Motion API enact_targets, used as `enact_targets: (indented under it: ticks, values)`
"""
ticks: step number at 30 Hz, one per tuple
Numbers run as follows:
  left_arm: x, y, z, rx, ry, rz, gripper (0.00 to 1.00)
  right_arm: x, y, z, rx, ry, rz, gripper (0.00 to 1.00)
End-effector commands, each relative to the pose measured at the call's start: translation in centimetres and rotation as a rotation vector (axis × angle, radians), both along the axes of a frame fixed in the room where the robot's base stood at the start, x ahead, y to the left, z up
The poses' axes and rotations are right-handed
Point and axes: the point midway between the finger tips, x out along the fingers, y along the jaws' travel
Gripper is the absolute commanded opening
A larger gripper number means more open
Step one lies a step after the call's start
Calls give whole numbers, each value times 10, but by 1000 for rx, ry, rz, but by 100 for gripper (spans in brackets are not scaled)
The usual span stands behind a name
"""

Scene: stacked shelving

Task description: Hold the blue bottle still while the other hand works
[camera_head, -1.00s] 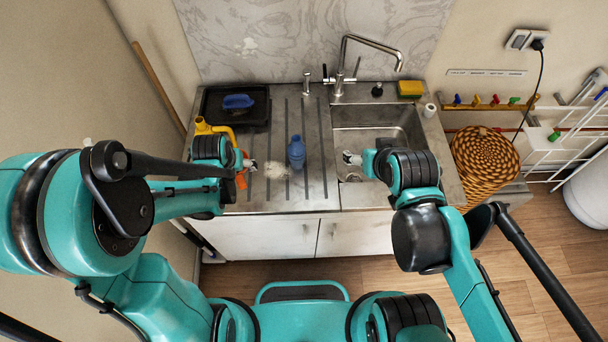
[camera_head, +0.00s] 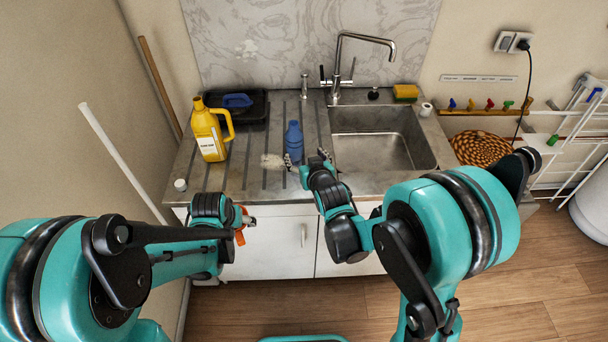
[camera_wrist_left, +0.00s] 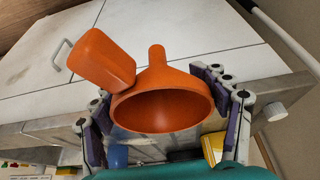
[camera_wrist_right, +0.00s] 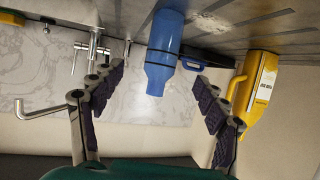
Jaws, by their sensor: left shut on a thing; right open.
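The blue bottle (camera_head: 293,142) stands upright on the ribbed drainboard, left of the sink. My right gripper (camera_head: 308,160) is open in front of the bottle. In the right wrist view the bottle (camera_wrist_right: 163,55) shows between the spread fingers (camera_wrist_right: 160,92), with nothing visibly gripped; contact cannot be told. My left gripper (camera_head: 244,224) is shut on an orange funnel (camera_wrist_left: 165,100) in front of the counter's front edge. The funnel's wide mouth faces the wrist camera, and its handle sticks out to the left there. The funnel is mostly hidden in the head view.
A yellow jug (camera_head: 208,132) stands left of the bottle. A black tray (camera_head: 250,104) with a blue item is behind. The sink basin (camera_head: 372,150) is empty. A tall tap (camera_head: 338,66) rises behind it.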

Motion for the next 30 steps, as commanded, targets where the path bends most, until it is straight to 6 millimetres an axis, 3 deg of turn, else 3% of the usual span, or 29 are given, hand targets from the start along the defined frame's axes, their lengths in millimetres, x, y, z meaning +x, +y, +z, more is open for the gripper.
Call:
enact_targets:
  ticks: [8,21,30]
  values:
    - [0,0,-8,0,0,0,51,19,9,-16,4,-13,7,74]
    - [0,0,-26,0,0,0,51,92,25,-47,4,-14,6,74]
    - [0,0,-29,0,0,0,51,111,29,-54,3,-13,6,74]
